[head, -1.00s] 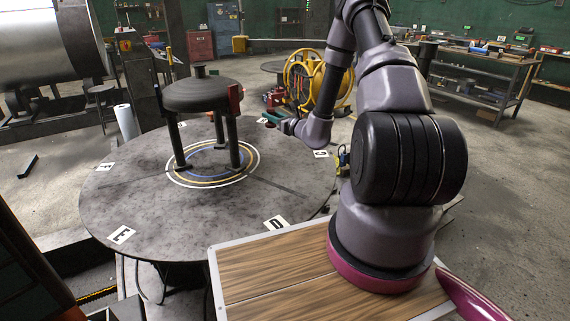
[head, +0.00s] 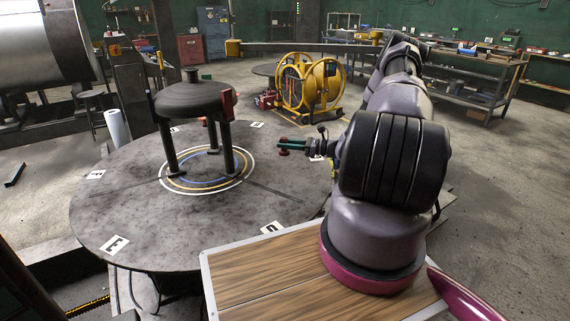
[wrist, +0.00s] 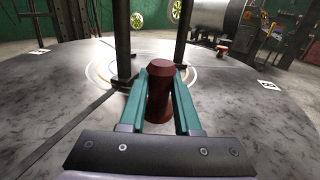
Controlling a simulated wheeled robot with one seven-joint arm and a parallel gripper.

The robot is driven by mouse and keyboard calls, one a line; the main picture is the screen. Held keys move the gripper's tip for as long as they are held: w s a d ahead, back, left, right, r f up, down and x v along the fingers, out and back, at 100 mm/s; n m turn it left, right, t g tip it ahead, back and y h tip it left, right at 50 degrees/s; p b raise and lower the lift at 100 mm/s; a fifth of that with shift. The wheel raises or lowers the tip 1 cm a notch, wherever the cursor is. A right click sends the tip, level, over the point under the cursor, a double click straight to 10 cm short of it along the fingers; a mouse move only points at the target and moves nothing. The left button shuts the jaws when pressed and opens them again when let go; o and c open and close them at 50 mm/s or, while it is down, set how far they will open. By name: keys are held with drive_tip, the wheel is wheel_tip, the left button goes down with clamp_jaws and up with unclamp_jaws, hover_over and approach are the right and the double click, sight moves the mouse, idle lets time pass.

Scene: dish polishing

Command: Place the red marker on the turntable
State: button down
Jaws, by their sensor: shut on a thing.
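The red marker (wrist: 160,97) is a dark red, spool-shaped piece, upright between the teal fingers of my gripper (wrist: 160,92) in the wrist view. My gripper is shut on it. In the head view my gripper (head: 290,145) points left, with the marker (head: 284,152) at its tip, over the right side of the turntable. The turntable (head: 115,210) is a large round grey plate with letter cards near its rim and coloured rings at its middle. The marker's lower end is partly hidden, and I cannot tell its exact height above the plate.
A black three-legged stand (head: 195,102) with a round top rises from the rings. A small brown-red object (wrist: 222,50) shows at the far rim in the wrist view. The plate between my gripper and the stand is clear. A yellow drum frame (head: 308,85) stands behind.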

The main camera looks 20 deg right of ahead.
drive_tip(key=shift+f, duration=3.3)
drive_tip(key=shift+f, duration=0.15)
drive_tip(key=c, duration=0.6)
unclamp_jaws()
drive_tip(key=shift+s+d, duration=0.1)
drive_tip(key=shift+d, duration=0.05)
drive_tip(key=v, duration=1.1)
drive_tip(key=shift+s+d, duration=0.2)
drive_tip(key=shift+d, duration=0.05)
